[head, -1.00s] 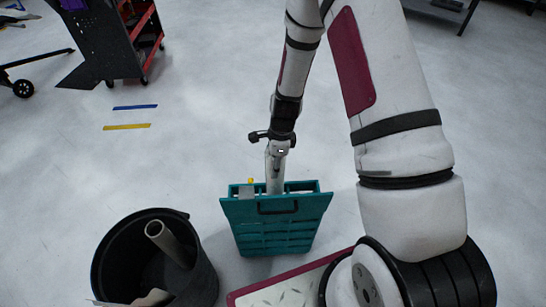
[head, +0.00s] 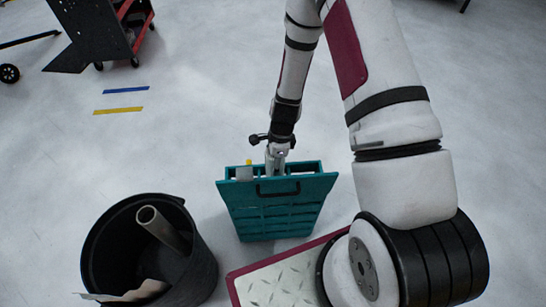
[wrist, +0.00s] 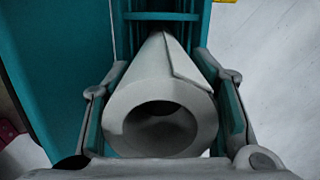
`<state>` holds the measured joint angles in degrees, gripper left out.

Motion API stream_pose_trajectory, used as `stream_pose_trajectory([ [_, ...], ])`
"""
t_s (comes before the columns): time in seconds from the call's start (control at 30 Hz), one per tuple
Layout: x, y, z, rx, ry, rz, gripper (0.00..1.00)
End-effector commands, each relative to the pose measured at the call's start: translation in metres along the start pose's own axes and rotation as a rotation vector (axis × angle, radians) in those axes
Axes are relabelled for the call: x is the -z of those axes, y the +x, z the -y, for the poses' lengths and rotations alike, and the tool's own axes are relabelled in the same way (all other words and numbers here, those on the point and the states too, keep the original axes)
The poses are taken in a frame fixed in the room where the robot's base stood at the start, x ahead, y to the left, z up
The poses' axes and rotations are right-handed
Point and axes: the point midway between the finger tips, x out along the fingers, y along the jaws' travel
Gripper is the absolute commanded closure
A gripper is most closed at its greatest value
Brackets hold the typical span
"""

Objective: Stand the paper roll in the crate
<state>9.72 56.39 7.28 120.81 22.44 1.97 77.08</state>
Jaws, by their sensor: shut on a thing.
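The paper roll (wrist: 150,80) is a pale grey hollow tube, seen end-on in the wrist view with its open end toward the camera. My gripper (wrist: 163,112) is shut on it, one finger on each side. The teal crate (head: 278,208) stands on the floor in the middle of the head view, and its wall also fills the left of the wrist view (wrist: 45,60). In the head view my gripper (head: 277,160) is at the crate's top opening, and the roll reaches down inside. The roll's lower end is hidden, so I cannot tell whether it touches the crate bottom.
A black bin (head: 208,265) stands left of the crate, with another grey tube (head: 160,226) leaning in it. A small yellow-topped item (head: 245,170) shows at the crate's left rim. A dark cart (head: 95,30) is at the back left.

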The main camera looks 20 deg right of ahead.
Motion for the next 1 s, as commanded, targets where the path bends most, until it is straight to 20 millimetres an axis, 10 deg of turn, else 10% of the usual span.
stream_pose_trajectory([
  [1.0,0.011,0.093,0.000,0.000,0.000,0.000,1.00],
])
